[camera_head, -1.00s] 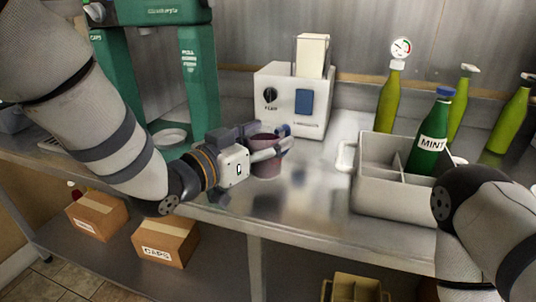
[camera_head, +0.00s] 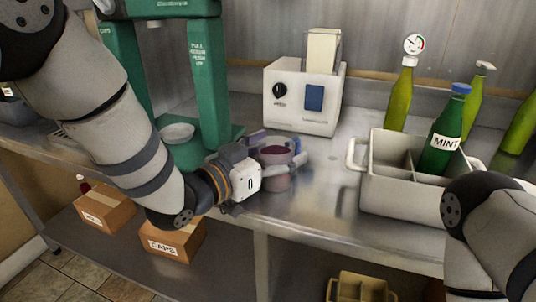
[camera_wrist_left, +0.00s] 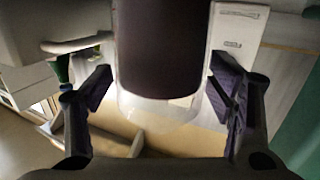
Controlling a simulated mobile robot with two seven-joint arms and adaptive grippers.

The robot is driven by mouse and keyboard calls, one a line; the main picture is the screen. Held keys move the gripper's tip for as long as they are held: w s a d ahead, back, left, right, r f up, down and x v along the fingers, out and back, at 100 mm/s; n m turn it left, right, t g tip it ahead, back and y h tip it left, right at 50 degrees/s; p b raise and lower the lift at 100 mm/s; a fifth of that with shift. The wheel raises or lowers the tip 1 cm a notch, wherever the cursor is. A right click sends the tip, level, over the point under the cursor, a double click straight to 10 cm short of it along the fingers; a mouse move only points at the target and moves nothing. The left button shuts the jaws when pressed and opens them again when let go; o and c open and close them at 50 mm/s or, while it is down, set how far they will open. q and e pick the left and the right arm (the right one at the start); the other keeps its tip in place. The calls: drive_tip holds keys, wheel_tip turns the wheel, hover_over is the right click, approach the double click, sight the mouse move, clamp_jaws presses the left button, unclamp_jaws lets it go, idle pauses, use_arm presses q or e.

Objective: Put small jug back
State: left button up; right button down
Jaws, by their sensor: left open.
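The small jug (camera_head: 276,181) is a clear cup with dark purple contents. It stands upright on the steel counter, in front of the white machine. My left gripper (camera_head: 284,151) reaches it from the left, with its fingers on either side of the jug. In the left wrist view the jug (camera_wrist_left: 170,50) fills the middle between the two spread fingers (camera_wrist_left: 162,88), with gaps showing beside it. The gripper is open. My right arm shows at the right edge of the head view, but its gripper is out of view.
The white machine (camera_head: 292,98) with a blue panel stands behind the jug. A green stand (camera_head: 210,85) with a bowl (camera_head: 178,133) is to the left. Bare counter (camera_head: 328,185) lies between jug and crate.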

use_arm(q)
drive_tip(key=p+v, duration=0.1)
drive_tip(key=v, duration=1.1)
use_arm(e)
drive_tip(key=shift+w+r+t, duration=0.4)
drive_tip(key=shift+w+r, duration=0.45)
drive_tip(key=shift+w, duration=0.05)
drive_tip(key=shift+a, duration=0.1)
